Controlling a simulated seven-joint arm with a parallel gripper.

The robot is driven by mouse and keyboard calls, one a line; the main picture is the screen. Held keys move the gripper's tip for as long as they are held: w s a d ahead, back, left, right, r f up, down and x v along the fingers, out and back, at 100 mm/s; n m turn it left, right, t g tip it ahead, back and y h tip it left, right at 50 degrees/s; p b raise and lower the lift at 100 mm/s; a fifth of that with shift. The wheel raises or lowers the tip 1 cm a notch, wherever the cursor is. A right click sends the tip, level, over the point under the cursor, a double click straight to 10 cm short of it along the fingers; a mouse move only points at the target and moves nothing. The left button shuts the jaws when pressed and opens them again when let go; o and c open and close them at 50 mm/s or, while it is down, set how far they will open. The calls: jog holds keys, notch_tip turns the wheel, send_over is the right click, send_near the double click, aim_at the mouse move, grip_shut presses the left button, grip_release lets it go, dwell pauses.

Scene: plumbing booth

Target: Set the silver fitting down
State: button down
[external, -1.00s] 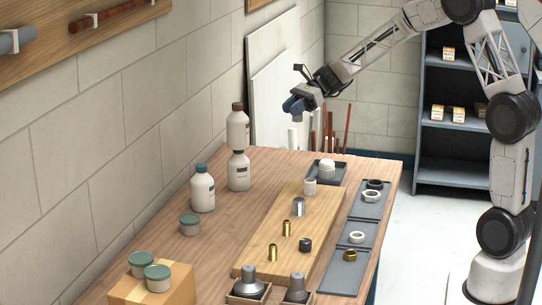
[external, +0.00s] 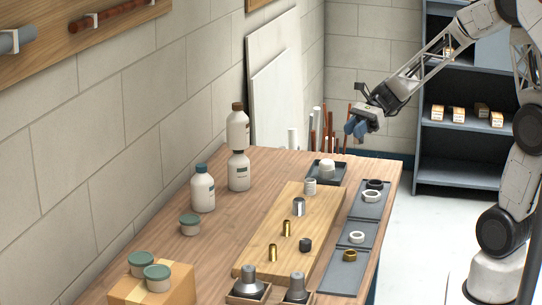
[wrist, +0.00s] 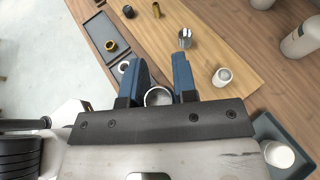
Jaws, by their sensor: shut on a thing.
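My gripper (external: 357,130) is above the far right end of the workbench, clear of its surface. In the wrist view its two blue fingers (wrist: 160,88) are closed on a round, hollow, silver-grey piece (wrist: 158,97), which I take to be the silver fitting. Only its ring-like end shows; the fingers and the gripper body hide the rest. In the external view the fingers hide it. Another silver cylinder (external: 299,207) stands upright on the wooden board (external: 262,235), near a white fitting (external: 310,187).
Grey trays (external: 347,276) along the right edge hold white rings (external: 357,237), a dark ring (external: 375,184) and a brass ring (external: 349,256). Brass pieces (external: 287,228) and a black piece (external: 305,245) stand on the board. A dark tray (external: 340,178) with a white piece is at the far end.

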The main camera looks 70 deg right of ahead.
jog(key=s+a, duration=0.2)
jog(key=s, duration=0.3)
notch_tip(320, 180, down, 13)
jog(key=shift+w+a+f, duration=0.15)
jog(key=shift+w, duration=0.15)
dwell(0.5)
jog(key=shift+f, duration=2)
jog(key=shift+f, duration=2)
jog(key=shift+f, duration=0.15)
jog(key=c, duration=0.9)
grip_release()
